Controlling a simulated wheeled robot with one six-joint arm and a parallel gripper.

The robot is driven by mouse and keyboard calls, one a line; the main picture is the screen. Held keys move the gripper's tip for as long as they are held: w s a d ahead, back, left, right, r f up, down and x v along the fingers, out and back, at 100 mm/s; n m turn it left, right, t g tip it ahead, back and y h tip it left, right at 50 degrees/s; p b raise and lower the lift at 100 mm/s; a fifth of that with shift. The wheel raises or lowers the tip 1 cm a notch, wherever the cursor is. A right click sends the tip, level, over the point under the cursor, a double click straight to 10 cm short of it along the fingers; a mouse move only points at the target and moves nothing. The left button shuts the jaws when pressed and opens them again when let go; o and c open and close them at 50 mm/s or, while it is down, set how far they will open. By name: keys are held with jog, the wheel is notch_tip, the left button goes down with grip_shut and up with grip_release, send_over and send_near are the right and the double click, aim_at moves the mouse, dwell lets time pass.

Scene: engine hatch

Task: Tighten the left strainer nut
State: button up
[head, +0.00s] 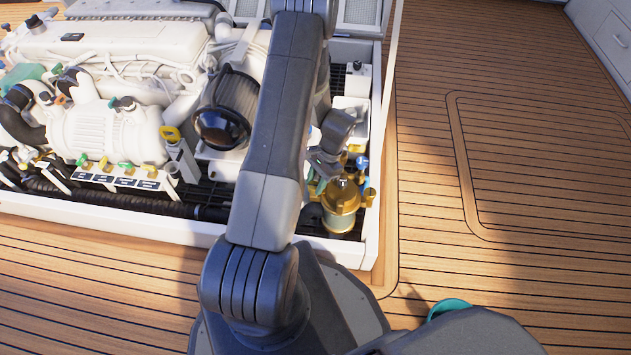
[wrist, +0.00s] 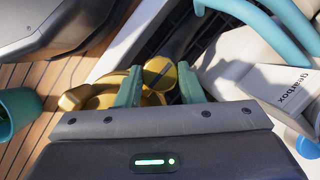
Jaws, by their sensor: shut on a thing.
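The brass strainer (head: 341,212) with its clear bowl stands in the right front corner of the engine hatch. My gripper (head: 320,180) reaches down to its top from the upper left; my wrist hides part of the contact. In the wrist view my gripper (wrist: 160,88) has its two teal fingers apart, closed on a brass piece of the strainer's top, which seems to be the left strainer nut. A round brass knob (wrist: 160,72) with a dark line shows just beyond and between the fingertips. Another brass lobe (wrist: 76,98) lies left of the fingers. Which way the nut is turned is hidden.
The white hatch rim (head: 370,230) runs close to the right of the strainer. The white engine (head: 100,125) fills the left side. A white gearbox part (wrist: 275,85) and teal hose lie right in the wrist view. A teal bucket (head: 447,308) stands on the deck.

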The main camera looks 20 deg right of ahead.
dwell(0.3)
jog(key=o, duration=1)
jog(key=p+v, duration=0.3)
jog(key=v, duration=1)
jog(key=shift+d+r+p, duration=0.15)
jog(key=shift+r+p, duration=0.2)
jog(key=shift+p, duration=0.05)
jog(key=b+x, duration=0.3)
jog(key=x, duration=1.1)
jog(key=shift+b, duration=0.4)
jog(key=shift+w+r, duration=0.1)
jog(key=shift+r, duration=0.05)
